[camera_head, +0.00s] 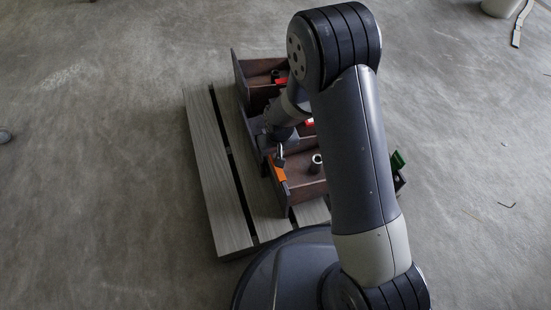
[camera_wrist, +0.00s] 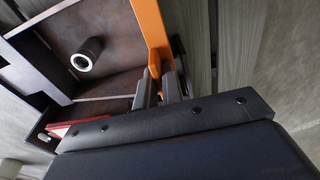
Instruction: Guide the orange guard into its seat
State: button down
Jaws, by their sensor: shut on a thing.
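The orange guard (camera_wrist: 150,30) shows in the wrist view as a flat strip along the right side of a brown steel compartment. My gripper (camera_wrist: 162,82) is shut on its lower end there. In the head view the orange guard (camera_head: 277,170) lies at the left edge of the nearest compartment of the brown reel (camera_head: 305,190), beside my gripper (camera_head: 279,155). A short tube (camera_wrist: 86,54) stands on the compartment floor. The guard's contact with the compartment edge is hard to tell. My arm hides part of the reel.
The brown reel stands on a grey slatted pallet (camera_head: 222,190). Red parts (camera_head: 281,80) show in the far compartment, and a green part (camera_head: 397,160) is at the right, partly behind my arm. The concrete floor left of the pallet is mostly clear.

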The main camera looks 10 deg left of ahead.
jog(key=shift+r, duration=0.1)
dwell(0.3)
notch_tip(320, 180, up, 10)
jog(key=p, duration=0.4)
